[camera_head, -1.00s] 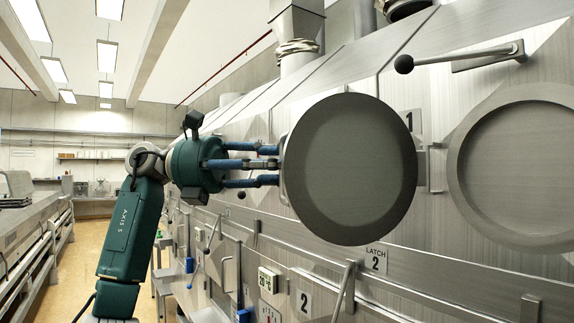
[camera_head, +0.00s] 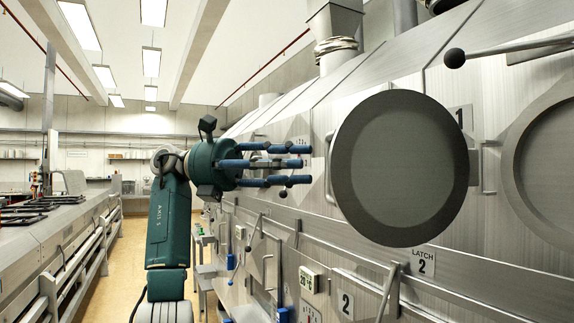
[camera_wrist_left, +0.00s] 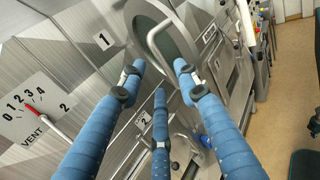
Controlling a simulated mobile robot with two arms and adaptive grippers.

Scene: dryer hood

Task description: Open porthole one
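The round grey porthole door (camera_head: 400,168) stands out from the sloped hood wall, its dark disc facing me, beside the number 1 plate (camera_head: 462,117), which it partly covers. A hinge bracket (camera_head: 487,167) sits at its right edge, and a bar handle (camera_head: 330,168) at its left edge. My left gripper (camera_head: 300,165) has its blue fingers spread and empty, just left of the handle with a visible gap. In the left wrist view the handle (camera_wrist_left: 152,38) lies beyond the spread fingers, in front of a round rim (camera_wrist_left: 178,40). My right gripper is not in view.
A second round rim (camera_head: 515,165) is on the wall at right, below a lever with a black knob (camera_head: 455,58). The latch 2 plate (camera_head: 423,263) sits below the door. A vent dial (camera_wrist_left: 35,110) is at left in the wrist view. The aisle floor is clear.

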